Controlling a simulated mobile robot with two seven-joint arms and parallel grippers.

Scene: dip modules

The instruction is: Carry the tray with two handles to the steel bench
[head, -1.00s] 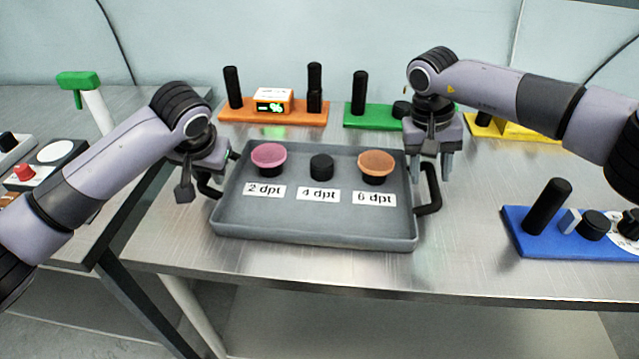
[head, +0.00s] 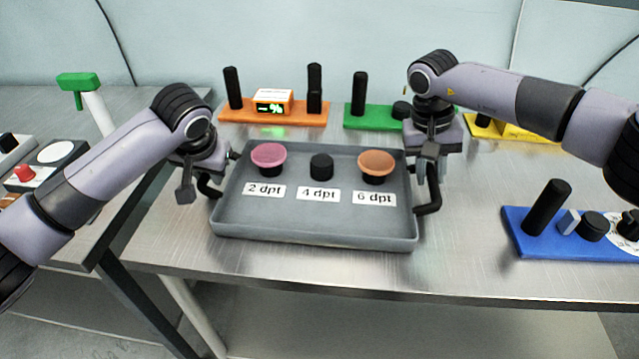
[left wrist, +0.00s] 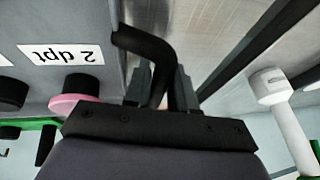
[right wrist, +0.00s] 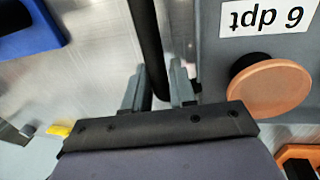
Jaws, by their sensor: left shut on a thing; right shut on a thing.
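The grey tray (head: 315,225) rests on the steel bench, with a black handle on each side. In it stand a pink-topped cup (head: 268,155), a black knob-like piece (head: 321,166) and an orange-topped cup (head: 376,164), behind labels 2 dpt, 4 dpt and 6 dpt. My left gripper (head: 200,180) is shut on the left handle (left wrist: 145,45), which passes between its fingers in the left wrist view. My right gripper (head: 426,170) is shut on the right handle (head: 431,205); the handle also runs between its fingers in the right wrist view (right wrist: 147,45).
Behind the tray stand an orange module (head: 285,115), a green module (head: 375,120) and a yellow module (head: 510,132). A blue module (head: 530,238) lies to the right. A second surface at left holds a green-topped white post (head: 98,108). Bench room (head: 470,220) is clear right of the tray.

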